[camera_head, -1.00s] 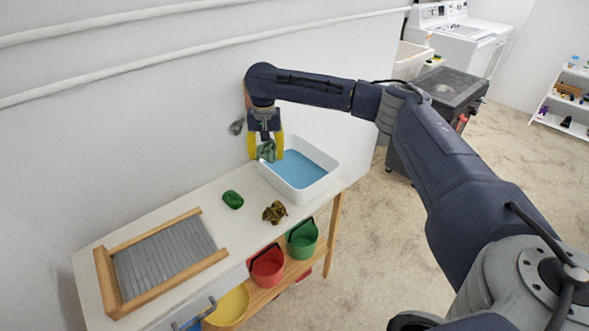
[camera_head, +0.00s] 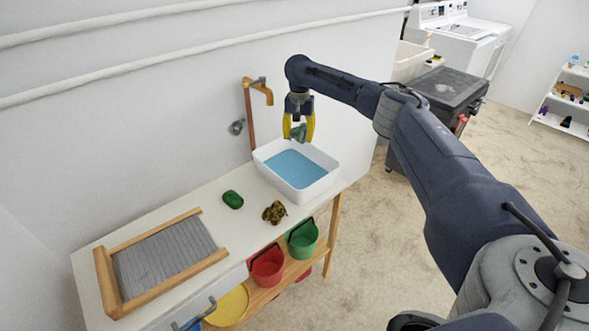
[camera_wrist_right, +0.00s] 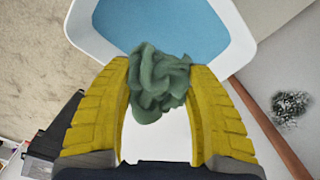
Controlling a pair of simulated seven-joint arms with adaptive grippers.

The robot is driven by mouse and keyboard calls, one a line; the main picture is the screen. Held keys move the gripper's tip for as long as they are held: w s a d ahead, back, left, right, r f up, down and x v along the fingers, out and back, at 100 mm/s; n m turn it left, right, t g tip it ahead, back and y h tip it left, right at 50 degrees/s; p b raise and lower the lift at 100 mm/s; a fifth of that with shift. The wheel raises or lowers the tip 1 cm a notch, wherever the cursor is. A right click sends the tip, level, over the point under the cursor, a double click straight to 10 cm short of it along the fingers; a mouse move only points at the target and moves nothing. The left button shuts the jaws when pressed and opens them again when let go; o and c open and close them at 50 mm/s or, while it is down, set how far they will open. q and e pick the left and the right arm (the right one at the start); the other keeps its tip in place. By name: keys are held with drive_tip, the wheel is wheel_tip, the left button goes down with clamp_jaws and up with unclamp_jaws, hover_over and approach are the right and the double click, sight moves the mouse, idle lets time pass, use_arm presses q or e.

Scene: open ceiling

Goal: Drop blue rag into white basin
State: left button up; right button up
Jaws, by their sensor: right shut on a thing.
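My right gripper (camera_head: 299,139), with yellow fingers, points down and is shut on a crumpled blue-green rag (camera_head: 298,131), the blue rag. It holds the rag above the back part of the white basin (camera_head: 318,190), which contains blue water (camera_head: 295,170). In the right wrist view the rag (camera_wrist_right: 158,82) sits between the fingertips, with the basin's white rim (camera_wrist_right: 238,35) and the water (camera_wrist_right: 160,28) beyond. The rag is apart from the water in the head view. My left gripper is not in view.
A dark green rag (camera_head: 232,199) and a brown-olive rag (camera_head: 274,212) lie on the white counter left of the basin. A washboard (camera_head: 165,262) lies farther left. Red (camera_head: 267,266) and green (camera_head: 302,238) buckets are below.

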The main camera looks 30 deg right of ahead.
drive_tip(key=shift+f, duration=2.2)
drive_tip(key=o, duration=1.2)
wheel_tip(320, 180, up, 12)
drive_tip(key=shift+s, duration=0.1)
